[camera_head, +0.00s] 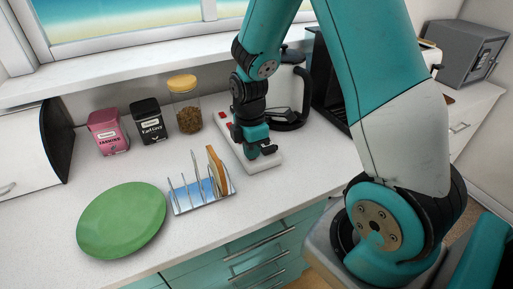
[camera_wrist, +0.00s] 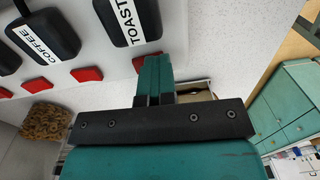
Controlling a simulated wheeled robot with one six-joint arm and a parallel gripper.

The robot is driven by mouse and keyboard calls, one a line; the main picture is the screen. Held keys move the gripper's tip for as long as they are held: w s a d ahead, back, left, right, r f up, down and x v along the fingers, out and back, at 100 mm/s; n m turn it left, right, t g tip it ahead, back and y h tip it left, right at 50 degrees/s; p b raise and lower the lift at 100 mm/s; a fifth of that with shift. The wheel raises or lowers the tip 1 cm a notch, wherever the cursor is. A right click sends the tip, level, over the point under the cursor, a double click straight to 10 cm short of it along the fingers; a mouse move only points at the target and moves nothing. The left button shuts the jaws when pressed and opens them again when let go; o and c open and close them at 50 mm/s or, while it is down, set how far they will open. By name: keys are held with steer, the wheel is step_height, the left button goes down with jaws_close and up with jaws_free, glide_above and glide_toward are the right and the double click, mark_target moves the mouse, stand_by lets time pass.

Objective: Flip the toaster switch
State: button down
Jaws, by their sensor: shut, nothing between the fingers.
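A white switch panel (camera_head: 264,163) lies on the counter, mostly hidden under my gripper in the head view. In the wrist view, it carries a black piece labelled TOAST (camera_wrist: 126,20) and a black piece labelled COFFEE (camera_wrist: 42,36). Red pieces sit beside them; one red piece (camera_wrist: 145,62) near the TOAST label is partly covered by my finger. My gripper (camera_head: 264,151) is shut and empty over the panel's near end. Its closed fingers (camera_wrist: 153,62) point towards the TOAST side; whether they touch the panel cannot be told.
A metal rack (camera_head: 188,197) with bread slices (camera_head: 217,170) stands close to the left of the panel. A green plate (camera_head: 122,220), pink canister (camera_head: 108,132), black canister (camera_head: 149,121) and glass jar (camera_head: 186,105) are further left. A white and black appliance (camera_head: 288,92) stands behind my gripper.

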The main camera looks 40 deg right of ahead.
steer(key=shift+s+f, duration=0.1)
steer(key=shift+f, duration=0.05)
steer(key=shift+w+d+p, duration=0.25)
steer(key=shift+w+p, duration=0.15)
steer(key=shift+w, duration=0.45)
steer(key=shift+r, duration=0.3)
steer(key=r+p, duration=0.4)
steer(key=r, duration=0.1)
steer(key=shift+w+p, duration=0.25)
steer(key=shift+p, duration=0.15)
step_height(320, 180, up, 9)
steer(key=w+b, duration=0.1)
steer(key=b, duration=0.1)
steer(key=shift+d+f+b, duration=0.15)
steer(key=shift+d+b, duration=0.05)
steer(key=shift+b, duration=0.1)
